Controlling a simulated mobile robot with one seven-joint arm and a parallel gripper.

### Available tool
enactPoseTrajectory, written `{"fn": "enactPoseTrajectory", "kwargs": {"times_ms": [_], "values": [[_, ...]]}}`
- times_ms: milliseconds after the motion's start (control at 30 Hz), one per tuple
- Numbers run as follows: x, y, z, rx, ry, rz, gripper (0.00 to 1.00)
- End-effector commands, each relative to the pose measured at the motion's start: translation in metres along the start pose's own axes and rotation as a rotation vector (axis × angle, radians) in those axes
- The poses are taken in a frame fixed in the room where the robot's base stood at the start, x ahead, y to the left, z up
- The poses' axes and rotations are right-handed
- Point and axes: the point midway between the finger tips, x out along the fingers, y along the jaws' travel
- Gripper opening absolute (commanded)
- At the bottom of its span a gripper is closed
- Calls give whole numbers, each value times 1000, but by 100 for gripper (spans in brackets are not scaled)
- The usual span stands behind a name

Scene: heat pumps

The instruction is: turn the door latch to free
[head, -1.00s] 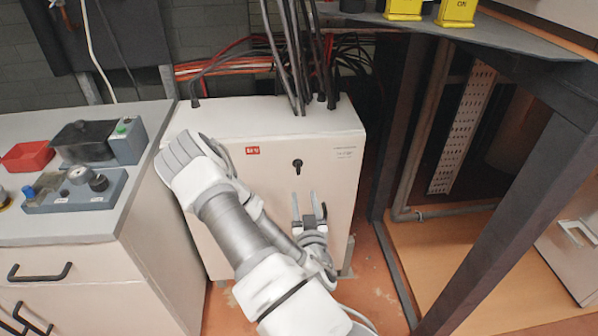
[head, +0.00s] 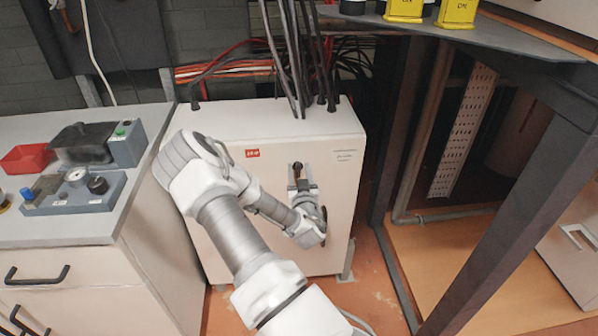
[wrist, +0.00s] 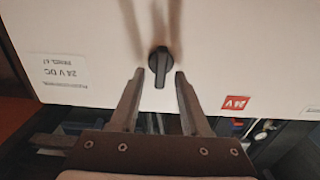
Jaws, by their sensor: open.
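The door latch is a small black knob on the front of the white cabinet (head: 262,125). In the wrist view the latch (wrist: 159,66) sits between and just beyond the fingertips, its long handle pointing toward my gripper (wrist: 158,73). The two fingers are spread on either side of it with gaps, and nothing is held. In the head view my gripper (head: 301,186) is in front of the cabinet door at the latch (head: 297,167), covering part of it.
A grey-topped drawer unit (head: 90,265) with a control box (head: 75,190) and a red tray (head: 25,158) stands at left. Cables run into the cabinet top. A dark metal frame (head: 500,225) stands at right. A red label (wrist: 236,103) is on the door.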

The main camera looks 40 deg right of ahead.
Motion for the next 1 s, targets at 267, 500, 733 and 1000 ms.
{"fn": "enactPoseTrajectory", "kwargs": {"times_ms": [267, 500, 733, 1000], "values": [[0, 0, 0, 0, 0, 0, 7], [-1, 0, 0, 0, 0, 0, 0], [-1, 0, 1, -15, 0, 0, 0], [-1, -2, 2, -133, 0, -1, 0]]}}
